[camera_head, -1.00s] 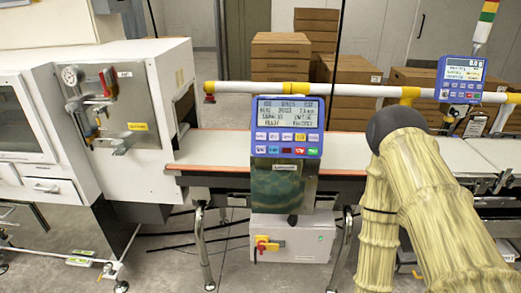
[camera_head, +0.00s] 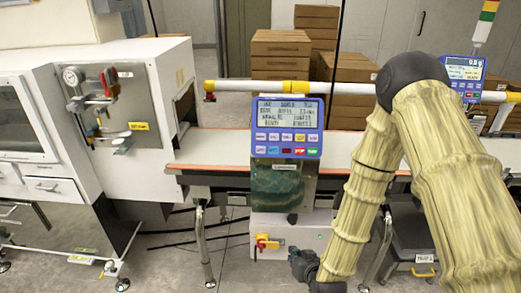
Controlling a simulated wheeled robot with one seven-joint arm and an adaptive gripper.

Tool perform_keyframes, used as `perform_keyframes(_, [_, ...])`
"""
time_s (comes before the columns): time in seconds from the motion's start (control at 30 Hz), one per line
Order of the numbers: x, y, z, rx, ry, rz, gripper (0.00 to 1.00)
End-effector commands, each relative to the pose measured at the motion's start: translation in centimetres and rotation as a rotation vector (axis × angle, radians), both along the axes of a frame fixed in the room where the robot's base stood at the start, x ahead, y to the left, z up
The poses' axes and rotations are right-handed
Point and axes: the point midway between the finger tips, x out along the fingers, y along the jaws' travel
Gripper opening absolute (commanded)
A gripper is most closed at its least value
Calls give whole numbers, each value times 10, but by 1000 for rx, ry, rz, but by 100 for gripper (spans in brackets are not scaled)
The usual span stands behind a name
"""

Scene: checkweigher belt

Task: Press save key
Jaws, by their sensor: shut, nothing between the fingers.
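The checkweigher's blue control panel (camera_head: 287,127) faces me above the belt, with a lit screen (camera_head: 287,112) over two rows of small keys (camera_head: 286,144). The key labels are too small to read, so I cannot tell which is save. My gripper (camera_head: 302,262) is a small dark shape low in the picture, below and slightly right of the panel, apart from the keys. It looks shut and empty, in front of the lower white box; its fingertips are hard to make out.
The lower white box (camera_head: 270,228) carries a red-and-yellow switch (camera_head: 266,243). A second blue display (camera_head: 464,76) is partly behind my arm at right. A white rail (camera_head: 255,87) runs behind the panel. The conveyor belt (camera_head: 215,150) and a white machine (camera_head: 110,140) are at left.

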Motion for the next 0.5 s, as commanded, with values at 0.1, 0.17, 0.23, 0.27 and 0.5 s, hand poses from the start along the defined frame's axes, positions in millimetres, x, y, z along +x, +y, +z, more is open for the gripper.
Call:
perform_keyframes(0.1, [22,14,29,29,-82,10,0])
perform_keyframes(0.17, [33,20,44,42,-122,14,0])
perform_keyframes(0.23, [44,28,61,58,-169,19,0])
perform_keyframes(0.27, [49,31,68,64,-189,21,0])
perform_keyframes(0.5, [82,56,131,122,-347,38,0])
